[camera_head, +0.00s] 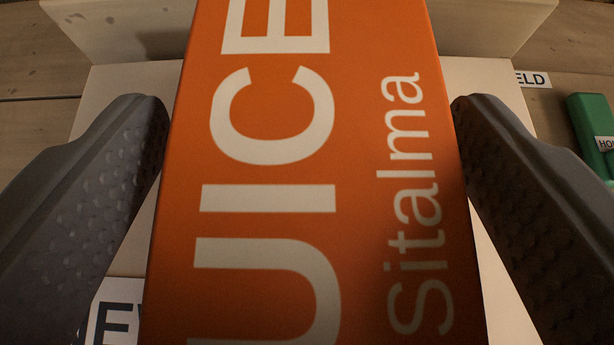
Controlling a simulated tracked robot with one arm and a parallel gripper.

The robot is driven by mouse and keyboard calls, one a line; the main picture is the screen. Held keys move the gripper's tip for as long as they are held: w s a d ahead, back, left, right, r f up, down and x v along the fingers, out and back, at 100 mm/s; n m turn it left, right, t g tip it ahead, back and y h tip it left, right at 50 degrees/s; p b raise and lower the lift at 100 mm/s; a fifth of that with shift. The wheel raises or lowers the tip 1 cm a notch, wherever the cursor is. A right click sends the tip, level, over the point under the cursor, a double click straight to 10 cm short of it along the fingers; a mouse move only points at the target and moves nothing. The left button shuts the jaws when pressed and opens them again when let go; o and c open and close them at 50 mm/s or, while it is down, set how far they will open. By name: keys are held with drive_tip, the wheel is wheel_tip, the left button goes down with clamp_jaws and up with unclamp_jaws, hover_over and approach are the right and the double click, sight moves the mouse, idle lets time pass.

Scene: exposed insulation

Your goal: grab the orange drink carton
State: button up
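The orange drink carton (350,165) fills the middle of the view. Large pale letters reading "UICE" and the smaller word "Sitalma" run along its face. Its upper and lower ends are cut off by the picture. My gripper (310,135) straddles it, with one grey dimpled finger at its left side and one at its right. Both fingertips are very close to the carton's side edges. I cannot tell whether they touch or press on it.
A pale panel or board (100,90) lies behind and under the carton on a wooden surface (35,140). A green object (590,125) with a white label is at the right edge. Partly hidden printed labels show at lower left and upper right.

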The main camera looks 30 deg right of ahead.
drive_tip(key=c, duration=0.7)
drive_tip(key=shift+r, duration=0.1)
